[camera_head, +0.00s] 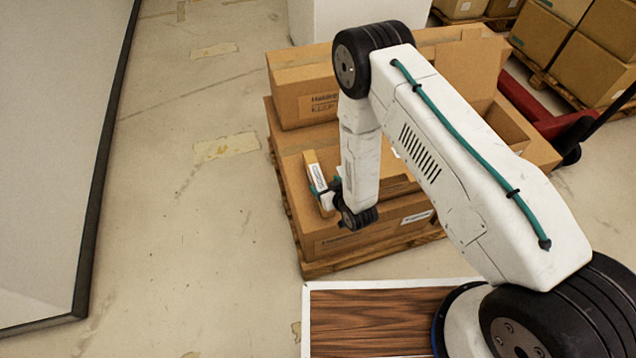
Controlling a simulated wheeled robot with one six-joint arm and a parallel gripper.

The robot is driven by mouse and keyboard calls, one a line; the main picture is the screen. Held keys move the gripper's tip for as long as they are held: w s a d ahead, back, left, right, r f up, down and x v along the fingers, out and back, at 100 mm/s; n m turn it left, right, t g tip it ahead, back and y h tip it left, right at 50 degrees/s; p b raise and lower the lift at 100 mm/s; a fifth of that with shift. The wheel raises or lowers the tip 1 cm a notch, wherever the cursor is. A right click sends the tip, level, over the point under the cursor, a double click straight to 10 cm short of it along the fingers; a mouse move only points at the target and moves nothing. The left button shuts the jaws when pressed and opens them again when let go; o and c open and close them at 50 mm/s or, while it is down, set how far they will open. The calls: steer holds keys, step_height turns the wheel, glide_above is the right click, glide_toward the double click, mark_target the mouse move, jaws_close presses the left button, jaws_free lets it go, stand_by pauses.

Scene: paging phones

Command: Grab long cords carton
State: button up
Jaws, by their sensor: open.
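A small narrow brown carton with a white label (312,172) lies on top of a large brown box (330,238) on the pallet. I cannot read its label, so I cannot tell for sure that it is the long cords carton. My gripper (326,192) is open, low at the end of my arm, right beside the small carton. Its fingers overlap the carton's right side in the picture. I cannot tell whether they touch it or stand around it. My wrist and forearm hide part of the box top behind.
A taller box (305,98) stands at the back left of the pallet (318,268). An open box (510,125) with raised flaps is on the right. A red pallet jack (545,118) and stacked boxes (590,62) lie beyond. The floor to the left is clear.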

mark_target(319, 178)
steer(key=x, duration=0.6)
steer(key=shift+d+f, duration=0.1)
steer(key=shift+d, duration=0.05)
steer(key=c, duration=1.4)
